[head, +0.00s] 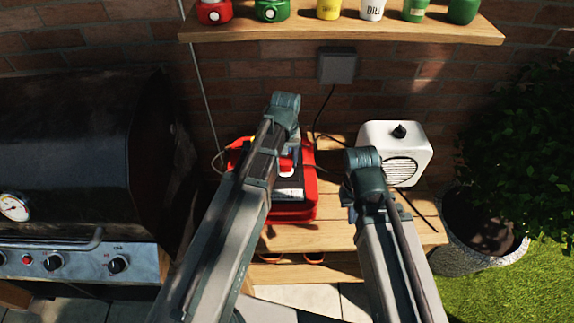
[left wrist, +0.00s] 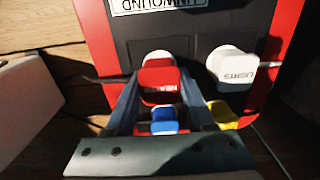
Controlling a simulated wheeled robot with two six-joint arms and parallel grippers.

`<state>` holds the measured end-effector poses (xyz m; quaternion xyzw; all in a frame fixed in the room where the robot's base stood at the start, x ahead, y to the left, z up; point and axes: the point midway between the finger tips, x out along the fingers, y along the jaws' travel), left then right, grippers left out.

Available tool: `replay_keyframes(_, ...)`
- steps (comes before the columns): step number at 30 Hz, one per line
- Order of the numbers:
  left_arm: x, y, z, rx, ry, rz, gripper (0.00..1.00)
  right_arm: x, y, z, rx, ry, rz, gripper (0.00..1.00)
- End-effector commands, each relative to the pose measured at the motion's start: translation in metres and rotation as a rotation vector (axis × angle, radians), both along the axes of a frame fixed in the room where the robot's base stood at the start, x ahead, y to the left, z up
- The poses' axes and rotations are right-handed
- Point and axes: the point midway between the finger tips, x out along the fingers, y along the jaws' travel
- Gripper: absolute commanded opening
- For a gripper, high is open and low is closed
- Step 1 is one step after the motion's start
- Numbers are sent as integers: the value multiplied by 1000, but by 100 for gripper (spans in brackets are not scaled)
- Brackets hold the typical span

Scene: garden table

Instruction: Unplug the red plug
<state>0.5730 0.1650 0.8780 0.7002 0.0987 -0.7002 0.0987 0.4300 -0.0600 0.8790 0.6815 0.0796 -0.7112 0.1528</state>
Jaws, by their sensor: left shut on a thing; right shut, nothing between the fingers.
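In the left wrist view, the red plug (left wrist: 160,82) sits at the dark socket panel of a red power box (left wrist: 92,42). A dark cord runs from its left side. My left gripper (left wrist: 158,92) is shut on the red plug, with one finger on each side. Whether the plug is fully seated cannot be told. The red box also shows in the head view (head: 300,213), partly hidden by my left arm. My right gripper (head: 352,207) is shut and empty above the wooden bench, right of the box; its fingers are mostly hidden.
A white plug (left wrist: 232,66), a blue plug (left wrist: 164,121) and a yellow plug (left wrist: 222,113) are close to the red one. A white radio-like box (head: 408,150) stands on the bench (head: 330,238). A grill (head: 85,150) is at left, a potted bush (head: 520,140) at right.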

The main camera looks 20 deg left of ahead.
Motion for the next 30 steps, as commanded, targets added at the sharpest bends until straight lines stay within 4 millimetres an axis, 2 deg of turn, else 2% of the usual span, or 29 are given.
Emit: replay_keyframes(30, 0, 0, 41, 0, 0, 0, 0, 0, 0, 41, 0, 0, 0, 0)
